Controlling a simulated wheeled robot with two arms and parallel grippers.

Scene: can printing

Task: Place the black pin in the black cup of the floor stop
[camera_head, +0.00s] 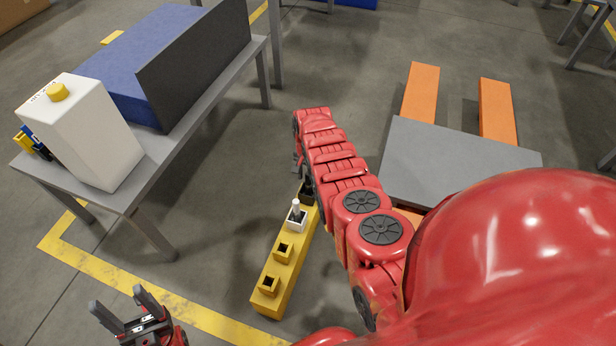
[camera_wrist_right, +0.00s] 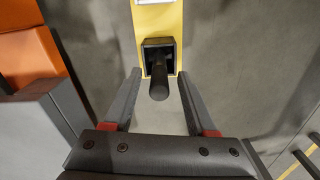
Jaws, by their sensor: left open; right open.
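The yellow floor stop (camera_head: 276,287) lies on the floor with a row of cups. Its black cup (camera_wrist_right: 147,46) is at the far end, next to my right gripper; the cup also shows in the head view (camera_head: 307,194). The black pin (camera_wrist_right: 159,84) stands in the black cup, its free end toward the wrist camera. My right gripper (camera_wrist_right: 160,76) is open, its fingers on either side of the pin with gaps. In the head view my right arm mostly hides this gripper and the pin. My left gripper (camera_head: 118,300) is open and empty at the lower left.
A white pin (camera_head: 296,207) stands in the white cup (camera_head: 296,224); the yellow cups (camera_head: 282,251) look empty. A grey table (camera_head: 190,140) at the left holds a white container (camera_head: 80,135) and a blue box (camera_head: 150,50). A grey and orange platform (camera_head: 450,155) is at the right.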

